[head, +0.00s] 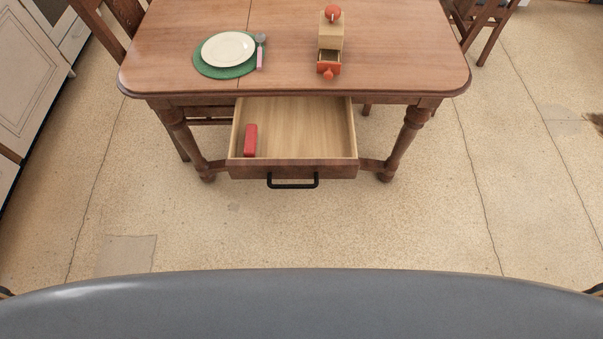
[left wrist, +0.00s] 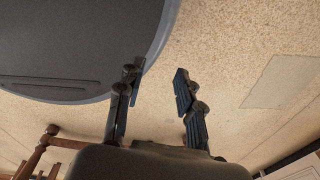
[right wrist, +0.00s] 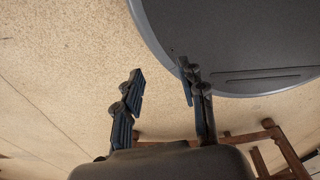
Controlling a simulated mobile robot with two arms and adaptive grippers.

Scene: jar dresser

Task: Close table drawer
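The wooden table (head: 400,60) stands ahead of me in the head view. Its drawer (head: 310,130) is pulled out toward me, with a black bar handle (head: 293,185) on its front. A small red object (head: 250,140) lies inside the drawer at the left. My left gripper (left wrist: 157,82) is open and empty in the left wrist view, over bare floor beside my base. My right gripper (right wrist: 160,80) is open and empty in the right wrist view, also over floor beside my base. Neither gripper's fingers show in the head view, and both are apart from the drawer.
On the tabletop are a white plate (head: 228,49) on a green mat (head: 205,70), a spoon (head: 260,52) and a wood-and-red grinder (head: 330,42). Chairs (head: 485,25) stand around the table. White cabinets (head: 25,70) are at the left. The floor between me and the drawer is clear.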

